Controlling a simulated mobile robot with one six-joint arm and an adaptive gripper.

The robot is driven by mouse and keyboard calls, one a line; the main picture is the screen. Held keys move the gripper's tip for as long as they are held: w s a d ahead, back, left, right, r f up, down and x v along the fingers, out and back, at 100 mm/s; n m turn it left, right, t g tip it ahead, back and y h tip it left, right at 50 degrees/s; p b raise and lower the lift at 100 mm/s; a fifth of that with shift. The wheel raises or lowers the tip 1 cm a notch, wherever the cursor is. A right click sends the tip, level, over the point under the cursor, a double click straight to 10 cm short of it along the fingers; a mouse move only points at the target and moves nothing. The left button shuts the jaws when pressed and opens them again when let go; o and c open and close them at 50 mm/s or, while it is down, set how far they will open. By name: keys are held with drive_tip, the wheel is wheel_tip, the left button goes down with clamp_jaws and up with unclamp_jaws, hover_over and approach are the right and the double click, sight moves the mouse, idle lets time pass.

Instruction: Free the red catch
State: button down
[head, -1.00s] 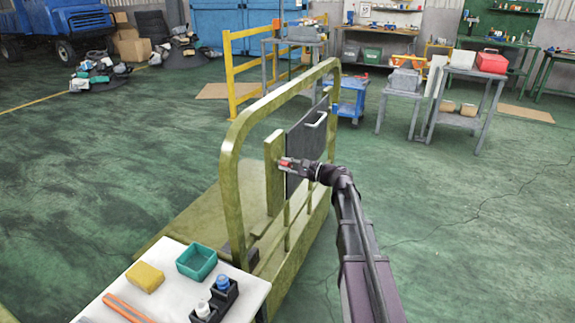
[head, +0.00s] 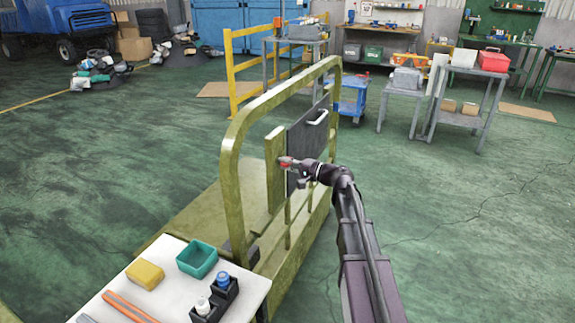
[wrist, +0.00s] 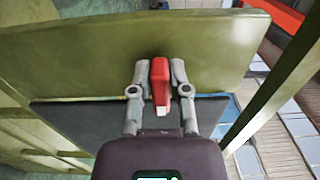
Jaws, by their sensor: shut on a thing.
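The red catch (wrist: 160,78) is between my gripper's two fingers in the wrist view, against an olive-green panel (wrist: 90,55). Its near end is pale. My gripper (wrist: 158,75) is shut on it. In the head view, my gripper (head: 289,163) reaches from the right to the olive upright plate (head: 273,170), and a small part of the red catch (head: 284,161) shows at the fingertips. Beside the plate is a dark panel (head: 306,140) with a pale handle (head: 318,118), on the olive frame (head: 232,160). The catch's mount is hidden.
A blue cart (head: 350,98) stands behind the frame. Green floor to the right is open.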

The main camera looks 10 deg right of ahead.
drive_tip(key=shift+s+a, duration=0.1)
idle(0.3)
drive_tip(key=c, duration=0.6)
unclamp_jaws()
drive_tip(key=v, duration=1.2)
